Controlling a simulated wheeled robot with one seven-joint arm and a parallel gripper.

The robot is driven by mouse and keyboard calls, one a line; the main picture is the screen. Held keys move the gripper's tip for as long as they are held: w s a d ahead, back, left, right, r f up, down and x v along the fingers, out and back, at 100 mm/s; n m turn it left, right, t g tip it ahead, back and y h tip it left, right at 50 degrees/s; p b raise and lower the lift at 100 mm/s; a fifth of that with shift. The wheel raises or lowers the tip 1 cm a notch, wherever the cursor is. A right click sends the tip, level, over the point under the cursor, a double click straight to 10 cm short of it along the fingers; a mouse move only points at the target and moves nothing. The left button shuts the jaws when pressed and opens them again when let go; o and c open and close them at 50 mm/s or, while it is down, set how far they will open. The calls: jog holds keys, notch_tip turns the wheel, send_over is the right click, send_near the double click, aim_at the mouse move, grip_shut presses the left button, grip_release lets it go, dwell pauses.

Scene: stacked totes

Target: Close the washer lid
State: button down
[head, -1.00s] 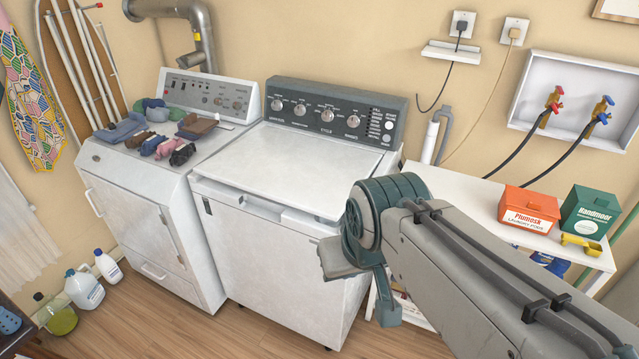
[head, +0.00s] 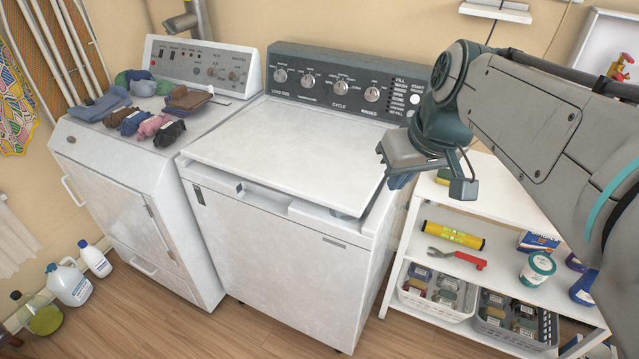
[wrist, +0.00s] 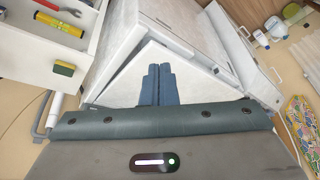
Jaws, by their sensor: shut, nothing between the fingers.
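The washer (head: 270,255) is white with a dark control panel. Its white lid (head: 290,140) lies nearly flat over the top, with its front edge a little above the body and a gap showing below it. In the wrist view the lid (wrist: 125,80) also has a dark gap along its left edge. My gripper (head: 400,182) is by the lid's right edge in the head view, its tips partly hidden behind the wrist. In the wrist view the blue fingers (wrist: 156,85) are together and empty, over the lid; I cannot tell whether they touch it.
A dryer (head: 130,190) with folded clothes (head: 150,120) on top stands left of the washer. A white shelf (head: 470,205) with baskets, a yellow roll (head: 453,236) and a wrench (head: 457,258) stands close on the right. Bottles (head: 68,284) stand on the floor at left.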

jog(key=w+a+f+n+g+y+b, duration=0.1)
jog(key=w+a+f+n+y+b, duration=0.3)
jog(key=w+b, duration=0.5)
jog(key=w+a+f+n+y+b, duration=0.2)
jog(key=w+a+f+n+b, duration=0.25)
jog(key=w+b, duration=0.45)
send_over(305, 191)
jog(key=d, duration=0.3)
jog(key=shift+n, duration=0.25)
jog(key=f, duration=0.7)
jog(key=shift+s+f+b, duration=0.25)
jog(key=shift+s+b, duration=0.05)
jog(key=shift+b, duration=0.1)
jog(key=f, duration=0.2)
jog(key=shift+a+f+b, duration=0.3)
jog(key=shift+s+f, duration=0.15)
jog(key=shift+f, duration=0.65)
jog(key=shift+d+f, duration=0.1)
